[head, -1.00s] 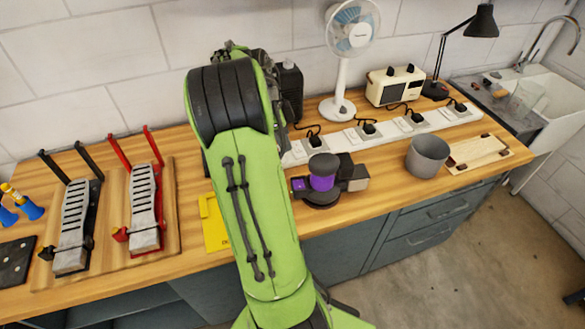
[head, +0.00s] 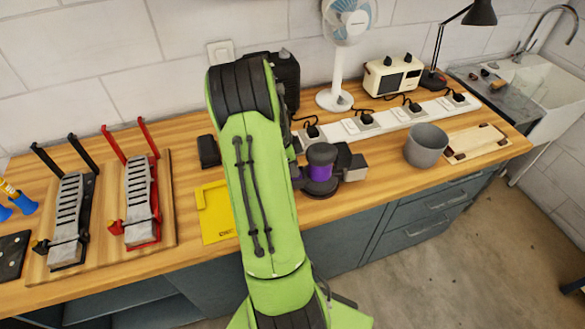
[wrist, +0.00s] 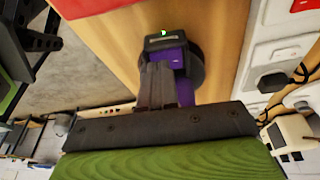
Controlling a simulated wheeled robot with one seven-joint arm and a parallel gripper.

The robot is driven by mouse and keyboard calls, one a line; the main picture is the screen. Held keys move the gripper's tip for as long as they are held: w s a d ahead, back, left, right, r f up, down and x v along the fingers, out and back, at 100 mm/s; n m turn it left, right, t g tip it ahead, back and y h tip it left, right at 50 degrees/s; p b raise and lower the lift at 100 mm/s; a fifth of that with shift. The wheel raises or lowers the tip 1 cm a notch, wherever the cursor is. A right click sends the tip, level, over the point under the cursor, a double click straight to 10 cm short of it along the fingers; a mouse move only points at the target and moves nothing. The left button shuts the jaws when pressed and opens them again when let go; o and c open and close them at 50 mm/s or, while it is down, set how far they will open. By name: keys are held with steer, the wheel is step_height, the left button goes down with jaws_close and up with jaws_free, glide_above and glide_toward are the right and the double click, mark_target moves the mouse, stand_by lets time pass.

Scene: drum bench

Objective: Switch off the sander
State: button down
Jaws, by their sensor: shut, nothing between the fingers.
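The sander (head: 322,166), a purple and black tool with a round base, sits on the wooden bench in the head view. My arm stands just left of it and covers its left end. In the wrist view the sander (wrist: 174,58) lies just beyond my fingertips, and a small green light glows on its black end. My gripper (wrist: 158,68) is shut and empty, overlapping the sander's purple body in the picture. I cannot tell whether the fingers touch it. My gripper is hidden behind my arm in the head view.
A white power strip (head: 385,121) with several plugs runs behind the sander. A fan (head: 340,98), a cream box (head: 392,76) and a black lamp (head: 481,12) stand at the back. A grey cup (head: 426,146) stands right. A yellow square (head: 214,212) lies left of my arm.

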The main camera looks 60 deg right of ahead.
steer(key=shift+f, duration=0.15)
steer(key=f+b, duration=0.1)
steer(key=b, duration=0.2)
steer(key=shift+s+a+f, duration=0.15)
steer(key=shift+a, duration=0.05)
steer(key=shift+s+a+r, duration=0.1)
steer(key=shift+a+r, duration=0.05)
steer(key=shift+r, duration=0.2)
steer(key=shift+d+p, duration=0.25)
steer(key=shift+p, duration=0.05)
